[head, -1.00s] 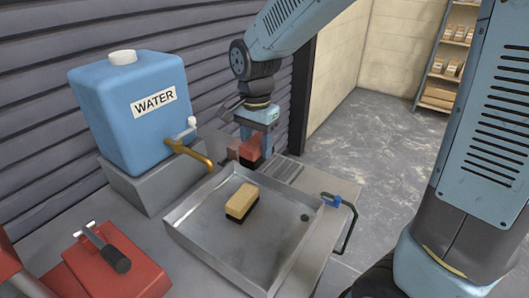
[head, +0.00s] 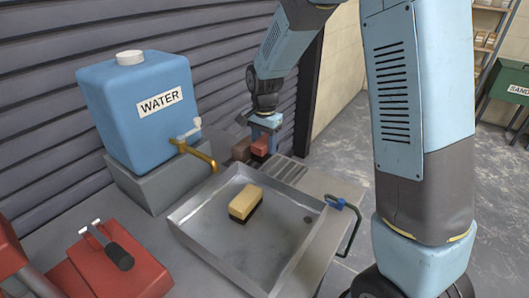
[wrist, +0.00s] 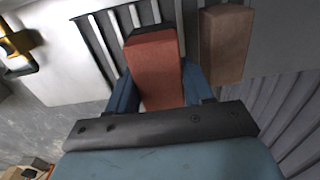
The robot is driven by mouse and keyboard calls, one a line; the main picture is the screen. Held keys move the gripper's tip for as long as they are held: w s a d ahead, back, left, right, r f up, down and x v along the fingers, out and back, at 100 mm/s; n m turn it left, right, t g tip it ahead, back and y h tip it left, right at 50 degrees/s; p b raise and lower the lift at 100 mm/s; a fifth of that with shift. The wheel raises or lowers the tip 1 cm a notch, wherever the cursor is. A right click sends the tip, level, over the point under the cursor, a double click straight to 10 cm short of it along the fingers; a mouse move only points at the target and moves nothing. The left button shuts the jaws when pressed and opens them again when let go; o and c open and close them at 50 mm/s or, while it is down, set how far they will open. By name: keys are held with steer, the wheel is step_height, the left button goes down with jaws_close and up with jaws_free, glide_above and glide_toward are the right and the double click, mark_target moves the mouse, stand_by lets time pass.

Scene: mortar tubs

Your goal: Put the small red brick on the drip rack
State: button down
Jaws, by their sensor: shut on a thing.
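The small red brick (head: 260,147) is held in my gripper (head: 263,138), behind the metal wash tray. In the wrist view the red brick (wrist: 155,65) sits between the two blue fingers of my gripper (wrist: 158,88), which are shut on its sides. The drip rack (head: 290,170) is a slatted metal strip at the tray's back edge. Its slats (wrist: 108,42) show beside and behind the brick in the wrist view. I cannot tell whether the brick touches the rack.
A brown brick (head: 241,149) stands close beside the red one, to its left in the head view. A blue water tank (head: 140,110) with a brass tap (head: 195,153) is at left. A yellow sponge brush (head: 245,202) lies in the tray (head: 205,235).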

mark_target(265, 152)
steer(key=shift+w+f, duration=0.4)
steer(key=shift+f, duration=1.7)
steer(key=shift+c, duration=2.2)
jaws_free()
steer(key=shift+f, duration=0.1)
